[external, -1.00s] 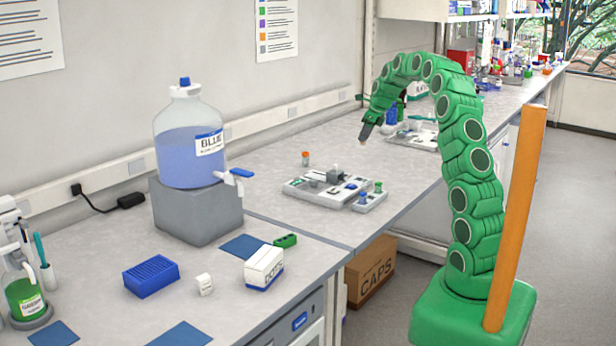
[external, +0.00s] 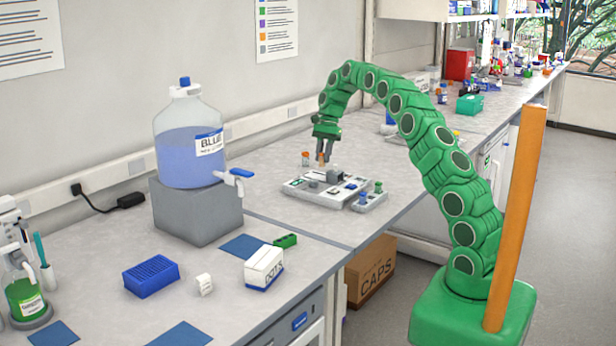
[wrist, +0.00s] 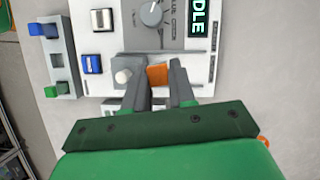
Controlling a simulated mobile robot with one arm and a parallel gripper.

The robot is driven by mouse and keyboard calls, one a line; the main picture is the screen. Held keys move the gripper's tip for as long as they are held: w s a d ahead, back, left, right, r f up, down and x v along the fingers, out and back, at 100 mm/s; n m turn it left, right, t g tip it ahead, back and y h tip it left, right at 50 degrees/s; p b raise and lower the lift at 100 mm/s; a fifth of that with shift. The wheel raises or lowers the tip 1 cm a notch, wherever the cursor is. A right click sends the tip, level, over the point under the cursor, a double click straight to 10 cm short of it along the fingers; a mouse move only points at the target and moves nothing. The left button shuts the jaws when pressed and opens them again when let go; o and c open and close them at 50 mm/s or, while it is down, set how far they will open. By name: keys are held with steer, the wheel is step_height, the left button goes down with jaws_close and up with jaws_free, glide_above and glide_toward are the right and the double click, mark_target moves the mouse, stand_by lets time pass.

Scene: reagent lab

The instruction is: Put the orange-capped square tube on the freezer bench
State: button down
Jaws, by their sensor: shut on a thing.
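My gripper (external: 322,158) is above the middle bench, just behind a flat grey-white instrument (external: 300,190). It is shut on the orange-capped square tube; the square orange cap (wrist: 157,75) shows between the fingers in the wrist view. The tube's body is mostly hidden by the fingers. A second small orange-capped container (external: 305,158) stands on the bench just left of my gripper. I cannot tell which bench surface is the freezer bench.
The instrument's panel with a dial (wrist: 151,14) lies under my gripper in the wrist view. A small rack with blue and green pieces (external: 370,198) adjoins it. A large blue-liquid bottle (external: 188,145) stands on a grey block at left. Bare bench (external: 265,175) lies left of the instrument.

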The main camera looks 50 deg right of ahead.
steer(key=a+n+g, duration=0.1)
steer(key=a+n, duration=0.2)
steer(key=a+f+n+g+h, duration=0.1)
steer(key=a+n, duration=0.2)
steer(key=a, duration=0.1)
steer(key=a+n+g+h, duration=0.1)
steer(key=a+n, duration=0.2)
steer(key=shift+w+a+f, duration=0.25)
steer(key=shift+w+a, duration=0.15)
steer(key=a+f+n+h, duration=0.1)
steer(key=a+n, duration=0.1)
steer(key=a, duration=0.2)
steer(key=a+f+n, duration=0.1)
steer(key=a+n, duration=0.1)
steer(key=a, duration=0.2)
steer(key=a+f+n+h, duration=0.1)
steer(key=a+n, duration=0.2)
steer(key=a, duration=0.1)
steer(key=shift+s+a+f+g+h, duration=0.1)
steer(key=shift+s+f+g+h, duration=0.2)
steer(key=shift+s+g, duration=0.1)
steer(key=shift+r, duration=0.1)
